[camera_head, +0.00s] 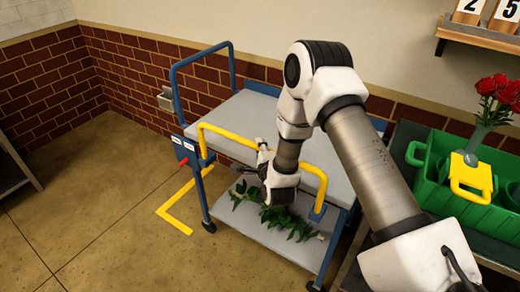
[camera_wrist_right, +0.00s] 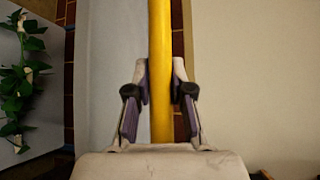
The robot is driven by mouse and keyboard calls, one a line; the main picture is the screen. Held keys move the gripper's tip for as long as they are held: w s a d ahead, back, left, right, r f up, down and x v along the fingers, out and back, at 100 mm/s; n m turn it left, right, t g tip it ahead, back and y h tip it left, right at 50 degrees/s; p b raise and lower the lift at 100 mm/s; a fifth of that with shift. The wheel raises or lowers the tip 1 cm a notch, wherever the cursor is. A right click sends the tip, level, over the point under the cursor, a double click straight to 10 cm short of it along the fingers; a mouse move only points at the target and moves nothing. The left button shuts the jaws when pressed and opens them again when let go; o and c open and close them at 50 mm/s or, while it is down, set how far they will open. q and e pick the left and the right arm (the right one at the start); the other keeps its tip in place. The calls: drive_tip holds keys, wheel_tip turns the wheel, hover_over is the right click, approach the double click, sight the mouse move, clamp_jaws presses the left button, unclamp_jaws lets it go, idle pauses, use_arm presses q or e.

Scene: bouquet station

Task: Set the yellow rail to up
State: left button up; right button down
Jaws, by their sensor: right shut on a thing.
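The yellow rail (camera_head: 228,134) runs along the near side of the blue-framed cart (camera_head: 232,70). In the head view its crossbar shows higher than its two ends, which meet the blue frame. My right gripper (camera_head: 262,155) is at the middle of the crossbar, partly hidden by my own arm. In the right wrist view the yellow rail (camera_wrist_right: 159,40) passes between the two fingers of my right gripper (camera_wrist_right: 161,85), which is shut on it. My left gripper is not in view.
Green stems with pale flowers (camera_head: 275,215) lie on the cart's lower shelf (camera_head: 240,219). The grey upper shelf (camera_head: 240,110) looks bare. A green crate (camera_head: 430,170) and red roses (camera_head: 498,90) stand at right.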

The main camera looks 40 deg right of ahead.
drive_tip(key=c, duration=1)
unclamp_jaws()
drive_tip(key=shift+r, duration=0.35)
drive_tip(key=shift+f, duration=0.1)
drive_tip(key=v, duration=1.2)
